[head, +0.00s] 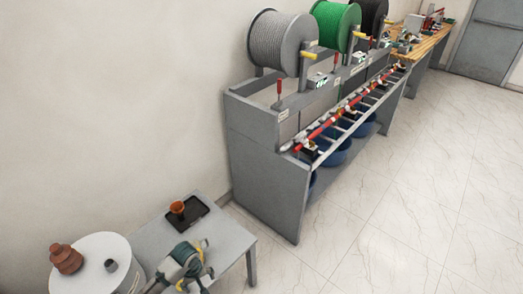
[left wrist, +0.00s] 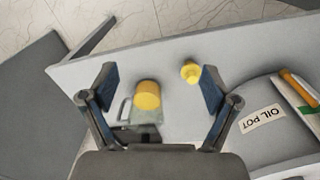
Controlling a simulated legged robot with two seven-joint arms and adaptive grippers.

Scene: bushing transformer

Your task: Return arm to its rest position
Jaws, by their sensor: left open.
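My left gripper (left wrist: 158,82) is open in the left wrist view. Its two blue-padded fingers stand wide apart with nothing held between them. Beyond the fingers is a pale grey table top with a yellow round-topped piece (left wrist: 148,95) and a smaller yellow piece (left wrist: 190,72). In the head view, a grey mechanism with dark green and yellow parts (head: 187,260) shows low in the picture at the front of the grey side table (head: 225,240). I cannot tell there which parts are my arm. My right gripper is in neither view.
A black tray (head: 190,220) lies on the side table. A grey spool rack (head: 265,165) stands behind; floor at right is clear.

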